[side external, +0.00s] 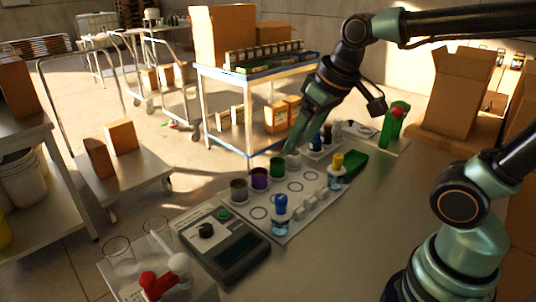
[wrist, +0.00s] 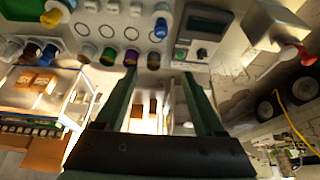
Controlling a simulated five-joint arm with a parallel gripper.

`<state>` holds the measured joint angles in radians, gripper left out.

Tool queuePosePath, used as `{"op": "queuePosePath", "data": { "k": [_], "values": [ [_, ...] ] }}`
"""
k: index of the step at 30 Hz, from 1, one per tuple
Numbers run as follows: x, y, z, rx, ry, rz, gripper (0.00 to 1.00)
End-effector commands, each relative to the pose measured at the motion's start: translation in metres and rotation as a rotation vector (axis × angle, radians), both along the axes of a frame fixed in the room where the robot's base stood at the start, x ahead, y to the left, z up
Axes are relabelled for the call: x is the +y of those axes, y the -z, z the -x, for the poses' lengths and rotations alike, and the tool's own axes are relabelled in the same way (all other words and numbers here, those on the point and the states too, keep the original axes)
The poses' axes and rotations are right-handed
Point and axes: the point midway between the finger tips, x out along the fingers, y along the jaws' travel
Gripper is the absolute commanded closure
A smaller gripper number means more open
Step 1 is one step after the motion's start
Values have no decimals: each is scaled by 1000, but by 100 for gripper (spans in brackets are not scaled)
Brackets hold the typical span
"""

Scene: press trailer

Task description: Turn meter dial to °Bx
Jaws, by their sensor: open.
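The meter (side external: 222,246) is a grey box with a dark screen at the near left of the table in the side external view. Its black dial (side external: 205,231) sits on top, beside a green button (side external: 224,213). The meter (wrist: 200,28) also shows at the top of the wrist view, with the dial (wrist: 202,53) on its lower edge. The dial's markings and setting are too small to read. My gripper (side external: 297,143) is open and empty above the far side of the cup row, well apart from the meter. Its two fingers (wrist: 160,75) point toward the cups in the wrist view.
A white mat (side external: 290,222) holds a purple cup (side external: 259,178), a green cup (side external: 278,167) and blue- and yellow-capped bottles. Glass beakers (side external: 120,255) and a red-handled item (side external: 158,282) stand left of the meter. A blue-edged cart (side external: 250,85) stands behind the table.

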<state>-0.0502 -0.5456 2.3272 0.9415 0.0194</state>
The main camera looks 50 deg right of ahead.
Motion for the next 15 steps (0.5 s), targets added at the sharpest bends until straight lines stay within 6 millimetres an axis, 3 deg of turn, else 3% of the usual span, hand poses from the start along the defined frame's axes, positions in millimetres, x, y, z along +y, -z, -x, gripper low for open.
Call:
{"op": "queuePosePath", "data": {
  "k": [8,15],
  "values": [
    [38,3,-59,138,-58,1,29],
    [77,29,-105,250,-103,15,29]
  ]
}}
